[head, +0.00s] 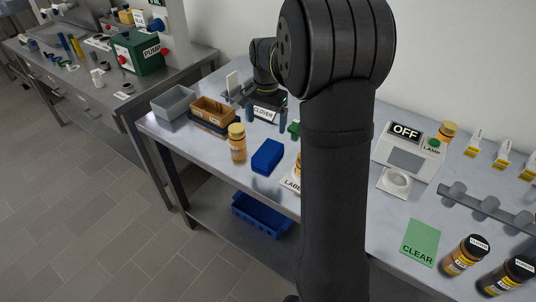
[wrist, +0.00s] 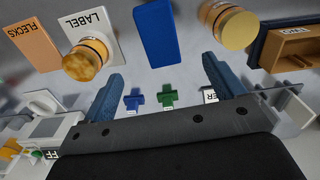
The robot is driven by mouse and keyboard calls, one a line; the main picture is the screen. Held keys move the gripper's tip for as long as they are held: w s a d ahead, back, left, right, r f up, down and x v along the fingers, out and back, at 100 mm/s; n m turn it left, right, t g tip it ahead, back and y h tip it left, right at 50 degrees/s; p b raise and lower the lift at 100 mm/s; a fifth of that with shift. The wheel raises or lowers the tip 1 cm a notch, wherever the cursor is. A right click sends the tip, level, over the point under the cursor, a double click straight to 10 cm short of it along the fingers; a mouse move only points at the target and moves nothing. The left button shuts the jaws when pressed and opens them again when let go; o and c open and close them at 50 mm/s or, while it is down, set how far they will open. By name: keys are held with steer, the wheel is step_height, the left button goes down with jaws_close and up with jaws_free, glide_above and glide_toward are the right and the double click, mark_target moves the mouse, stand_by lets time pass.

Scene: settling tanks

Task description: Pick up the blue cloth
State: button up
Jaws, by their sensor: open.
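The blue cloth (head: 267,156) is a folded block lying on the grey bench in the head view, just right of an orange-lidded jar. It also shows at the top middle of the wrist view (wrist: 162,32). My gripper (head: 267,122) is behind the cloth in the head view, apart from it. In the wrist view its two blue fingers (wrist: 163,70) are spread with nothing held, and the cloth lies beyond the gap between their tips. My arm crosses the middle of the head view and hides part of the bench.
The orange-lidded jar (head: 237,143) stands close left of the cloth. A second jar (wrist: 86,58) stands by the LABEL card (wrist: 92,28) on the other side. A brown tray (head: 212,110) and a grey bin (head: 173,102) are at the left. Green (wrist: 167,97) and blue (wrist: 134,99) cross-shaped pieces lie nearby.

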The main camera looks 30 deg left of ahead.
glide_above(268, 151)
steer(key=f, duration=0.8)
steer(key=shift+s+a, duration=0.1)
steer(key=shift+a, duration=0.1)
steer(key=f, duration=0.5)
steer(key=shift+w+d+f, duration=0.1)
steer(key=shift+w+d, duration=0.05)
steer(key=shift+w, duration=0.05)
steer(key=c, duration=1.1)
steer(key=shift+o, duration=0.2)
step_height(268, 151, up, 10)
